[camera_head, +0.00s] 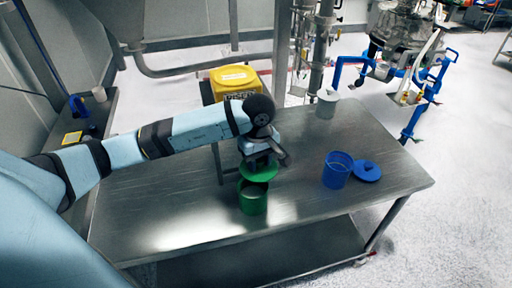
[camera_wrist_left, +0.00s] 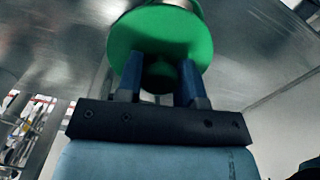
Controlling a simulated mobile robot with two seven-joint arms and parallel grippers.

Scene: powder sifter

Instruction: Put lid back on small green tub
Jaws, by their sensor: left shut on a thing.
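The small green tub (camera_head: 253,199) stands upright on the steel table near its front edge. My left gripper (camera_head: 258,162) is shut on the green lid (camera_head: 259,174) and holds it just above the tub's mouth, toward its far side. In the left wrist view the green lid (camera_wrist_left: 160,38) fills the top middle, with the fingers of my left gripper (camera_wrist_left: 160,75) on either side of its knob. A little of the tub's rim shows beyond the lid there. Whether the lid touches the rim is not clear. My right gripper is not in view.
On the steel table (camera_head: 165,215), a blue tub (camera_head: 337,171) stands open to the right, with a blue lid (camera_head: 367,171) lying beside it. A white container (camera_head: 326,104) stands at the back. A yellow bin (camera_head: 235,82) is behind the table. The table's left part is clear.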

